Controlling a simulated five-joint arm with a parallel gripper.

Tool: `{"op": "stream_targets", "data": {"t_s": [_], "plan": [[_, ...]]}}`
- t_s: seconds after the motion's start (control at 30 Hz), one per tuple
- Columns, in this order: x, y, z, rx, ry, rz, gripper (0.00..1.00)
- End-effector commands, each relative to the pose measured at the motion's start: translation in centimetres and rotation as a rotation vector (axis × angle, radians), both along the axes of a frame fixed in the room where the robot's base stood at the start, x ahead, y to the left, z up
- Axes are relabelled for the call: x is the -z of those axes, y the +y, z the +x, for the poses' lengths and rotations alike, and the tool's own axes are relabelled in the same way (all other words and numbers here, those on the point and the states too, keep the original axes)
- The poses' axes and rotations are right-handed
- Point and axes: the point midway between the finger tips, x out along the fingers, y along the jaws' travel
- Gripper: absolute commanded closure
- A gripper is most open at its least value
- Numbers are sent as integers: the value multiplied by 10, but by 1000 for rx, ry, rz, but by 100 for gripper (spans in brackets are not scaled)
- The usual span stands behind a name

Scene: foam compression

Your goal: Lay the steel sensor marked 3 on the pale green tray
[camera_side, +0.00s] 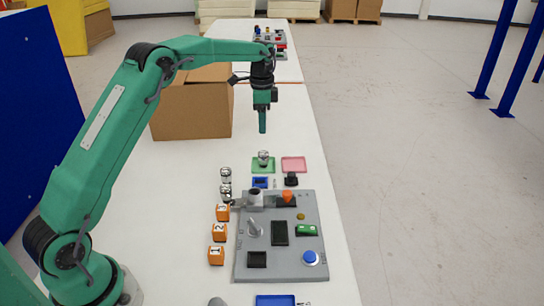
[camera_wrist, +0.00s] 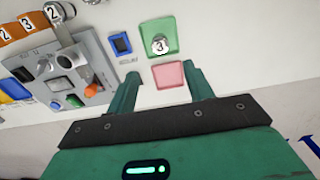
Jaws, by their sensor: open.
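The steel sensor marked 3 (camera_wrist: 160,44) stands on the pale green tray (camera_wrist: 151,27), near its lower edge in the wrist view. In the side view the same sensor (camera_side: 264,157) is upright on the green tray (camera_side: 257,169). My gripper (camera_side: 262,131) is above and apart from the sensor in the side view. In the wrist view its two fingers (camera_wrist: 161,88) are spread with nothing between them. They point toward the pink tray and the green tray.
A pink tray (camera_side: 293,165) lies right of the green one. A small blue item (camera_side: 260,183) and the grey control panel (camera_side: 280,215) are nearer the camera. Two steel cylinders (camera_side: 226,174) and numbered orange blocks (camera_side: 220,232) stand at the left. A cardboard box (camera_side: 190,110) stands behind.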

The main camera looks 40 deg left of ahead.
Motion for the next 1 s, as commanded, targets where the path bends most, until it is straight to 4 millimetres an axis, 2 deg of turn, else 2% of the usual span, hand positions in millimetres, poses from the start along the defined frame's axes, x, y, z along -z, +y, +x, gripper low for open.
{"op": "stream_targets", "data": {"t_s": [0.23,0.47,0.7,1.0], "plan": [[-13,-5,-6,-20,-14,3,48],[-50,-19,-29,-90,-60,8,48],[-92,-39,-70,-191,-125,6,48],[-130,-62,-132,-319,-205,-10,48]]}}
